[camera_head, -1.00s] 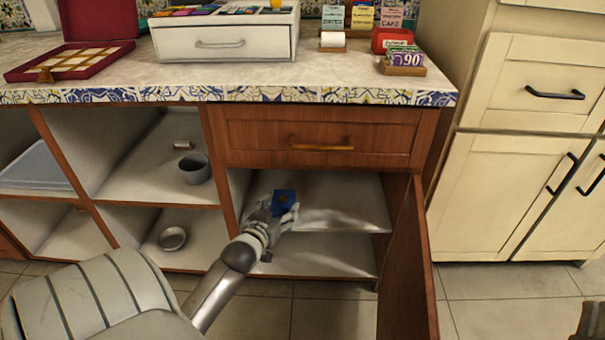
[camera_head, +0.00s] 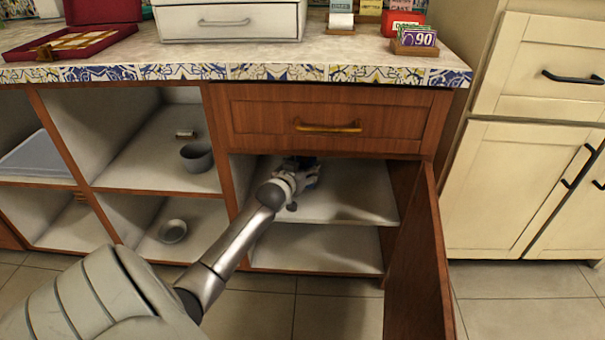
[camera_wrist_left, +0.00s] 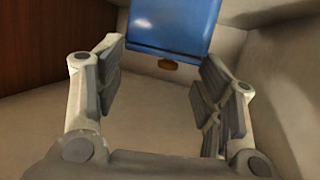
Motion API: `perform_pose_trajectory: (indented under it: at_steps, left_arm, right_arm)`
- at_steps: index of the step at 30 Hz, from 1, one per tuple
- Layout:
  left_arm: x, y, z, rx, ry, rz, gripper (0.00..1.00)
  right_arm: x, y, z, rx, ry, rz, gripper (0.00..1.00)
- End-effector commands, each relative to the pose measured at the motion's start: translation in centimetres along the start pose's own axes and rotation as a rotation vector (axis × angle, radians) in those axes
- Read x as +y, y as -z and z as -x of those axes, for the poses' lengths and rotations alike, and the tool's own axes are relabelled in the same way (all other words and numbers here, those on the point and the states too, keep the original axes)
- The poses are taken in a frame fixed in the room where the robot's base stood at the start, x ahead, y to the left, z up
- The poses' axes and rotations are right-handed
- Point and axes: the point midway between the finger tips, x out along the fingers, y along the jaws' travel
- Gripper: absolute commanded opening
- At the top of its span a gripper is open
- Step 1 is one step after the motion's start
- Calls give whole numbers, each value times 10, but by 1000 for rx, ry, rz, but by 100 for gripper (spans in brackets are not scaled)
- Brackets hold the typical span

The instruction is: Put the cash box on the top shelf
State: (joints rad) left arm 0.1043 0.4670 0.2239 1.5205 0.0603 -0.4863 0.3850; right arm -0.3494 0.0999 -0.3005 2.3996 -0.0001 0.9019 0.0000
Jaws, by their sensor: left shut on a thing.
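The blue cash box (camera_wrist_left: 174,24) is at the tips of my left gripper in the left wrist view, with a small brass-coloured piece under its near edge. In the head view only a dark blue bit of it (camera_head: 303,160) shows past my left gripper (camera_head: 303,172). The gripper is shut on the box, inside the open cabinet, above the top shelf (camera_head: 345,207) and just below the drawer. The arm and hand hide most of the box, and I cannot tell whether it touches the shelf. My right gripper is not in view.
The cabinet door (camera_head: 425,265) stands open at the right. A wooden drawer (camera_head: 270,120) is closed above the opening. Open cubbies with a grey cup (camera_head: 196,158) and a bowl (camera_head: 173,232) are at the left. The lower shelf (camera_head: 320,250) is bare where visible.

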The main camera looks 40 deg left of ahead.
Motion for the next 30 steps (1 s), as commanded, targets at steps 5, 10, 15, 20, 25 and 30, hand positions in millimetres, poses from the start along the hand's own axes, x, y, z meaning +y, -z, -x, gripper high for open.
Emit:
perform_pose_trajectory:
  at_steps: [5, 10, 15, 20, 25, 30]
  left_arm:
    - [0, -24, -7, -1, -1, 0, 0]
    - [0, -33, -10, 2, -1, -1, 0]
    - [0, -32, -9, 1, -1, -1, 0]
    - [0, -35, -10, -2, -1, -1, 70]
    - [0, -35, -10, -2, -1, -1, 86]
    - [0, -34, -10, -1, -1, -1, 86]
  right_arm:
    - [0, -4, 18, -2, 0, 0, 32]
    - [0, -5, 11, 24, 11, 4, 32]
    - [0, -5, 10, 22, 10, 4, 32]
    - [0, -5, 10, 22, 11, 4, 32]
    - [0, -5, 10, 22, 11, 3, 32]
    - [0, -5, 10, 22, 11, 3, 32]
